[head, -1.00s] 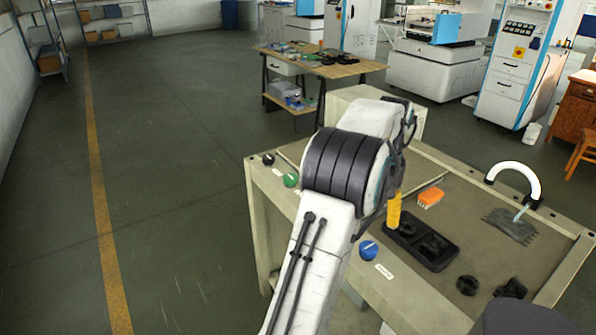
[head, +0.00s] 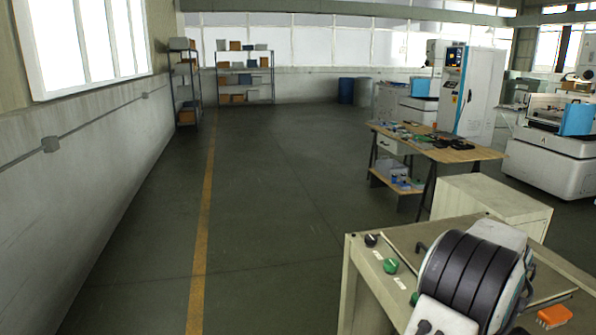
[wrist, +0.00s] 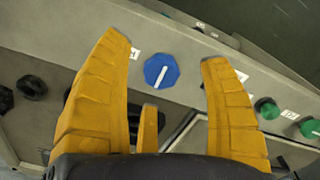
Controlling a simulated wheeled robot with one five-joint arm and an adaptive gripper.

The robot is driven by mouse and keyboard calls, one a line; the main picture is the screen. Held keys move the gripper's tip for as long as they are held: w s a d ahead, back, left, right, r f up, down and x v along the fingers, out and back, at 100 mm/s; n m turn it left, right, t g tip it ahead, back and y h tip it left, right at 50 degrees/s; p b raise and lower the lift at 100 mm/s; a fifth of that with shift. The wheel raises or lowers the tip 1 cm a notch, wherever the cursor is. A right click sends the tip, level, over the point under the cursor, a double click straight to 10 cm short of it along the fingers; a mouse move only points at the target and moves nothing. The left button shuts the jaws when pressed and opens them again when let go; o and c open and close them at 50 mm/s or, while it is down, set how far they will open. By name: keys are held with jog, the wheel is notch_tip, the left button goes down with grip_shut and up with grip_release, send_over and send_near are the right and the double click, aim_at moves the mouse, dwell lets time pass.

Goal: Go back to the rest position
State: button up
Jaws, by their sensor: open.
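My gripper (wrist: 165,65) shows in the wrist view with its yellow fingers spread wide and nothing between them. Beyond the fingertips is a blue knob (wrist: 161,71) with a white bar, on the edge of the grey bench (wrist: 185,38). The knob appears apart from both fingers.
Green knobs (wrist: 267,107) and black knobs (wrist: 32,87) sit on the bench. A wooden table (head: 455,153) with small items stands behind. The floor (head: 270,200) to the left is clear.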

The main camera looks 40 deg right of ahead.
jog(key=w+a+r+n, duration=0.1)
jog(key=w+a+n, duration=0.1)
jog(key=w+a, duration=0.7)
jog(key=w+a+r+n, duration=0.1)
jog(key=w+a+n, duration=0.3)
jog(key=a, duration=0.9)
jog(key=w+a+r+n+t, duration=0.1)
jog(key=w+a+n, duration=0.1)
jog(key=a, duration=0.5)
jog(key=w+a+r+n+t, duration=0.1)
jog(key=w+a+r+n, duration=0.1)
jog(key=a+n, duration=0.3)
jog(key=w+a+r+n+t, duration=0.1)
jog(key=w+a+r+n, duration=0.1)
jog(key=a, duration=0.6)
jog(key=shift+w+a+r+n, duration=0.15)
jog(key=shift+w+a+n, duration=0.2)
jog(key=shift+w+n, duration=0.4)
